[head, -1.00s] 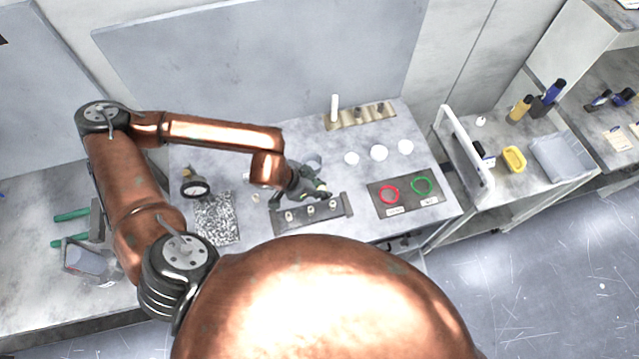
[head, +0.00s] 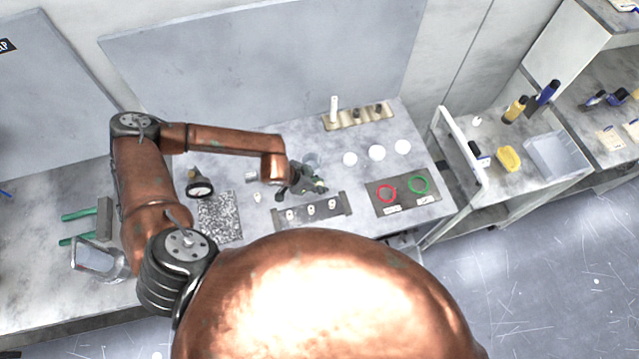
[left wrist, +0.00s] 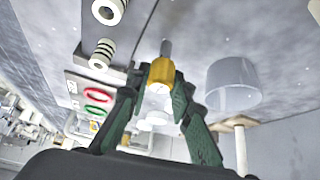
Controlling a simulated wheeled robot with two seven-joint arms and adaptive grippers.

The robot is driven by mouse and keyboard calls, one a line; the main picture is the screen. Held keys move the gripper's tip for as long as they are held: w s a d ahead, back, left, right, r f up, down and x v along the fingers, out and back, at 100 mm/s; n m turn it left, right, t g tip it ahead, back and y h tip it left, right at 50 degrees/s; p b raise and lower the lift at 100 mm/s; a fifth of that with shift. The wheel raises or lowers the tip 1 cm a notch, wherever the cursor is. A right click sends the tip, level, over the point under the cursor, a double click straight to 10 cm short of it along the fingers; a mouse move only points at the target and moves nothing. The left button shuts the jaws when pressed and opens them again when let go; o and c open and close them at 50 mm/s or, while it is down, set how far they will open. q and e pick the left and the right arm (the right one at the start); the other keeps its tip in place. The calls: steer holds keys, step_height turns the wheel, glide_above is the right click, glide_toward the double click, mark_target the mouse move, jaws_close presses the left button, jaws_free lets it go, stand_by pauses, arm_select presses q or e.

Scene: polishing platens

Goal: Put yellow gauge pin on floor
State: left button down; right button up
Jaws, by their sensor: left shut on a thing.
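The yellow gauge pin (left wrist: 161,66), with a grey metal tip, is between the fingertips of my left gripper (left wrist: 158,82) in the left wrist view. The gripper is shut on it. In the head view my left gripper (head: 308,183) is over the bench, just behind the dark rack (head: 343,208); the pin cannot be made out there. The grey speckled floor (head: 520,272) shows at the lower right, beyond the bench. My right gripper is not in view.
A dark plate (head: 404,205) with red and green rings lies right of the rack. White discs (head: 376,153) lie behind it. A dial gauge (head: 200,188) stands at left. A cart (head: 515,190) stands right of the bench. The visible floor is open.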

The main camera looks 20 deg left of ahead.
arm_select(q)
steer(key=shift+f, duration=0.15)
steer(key=c, duration=1.7)
jaws_free()
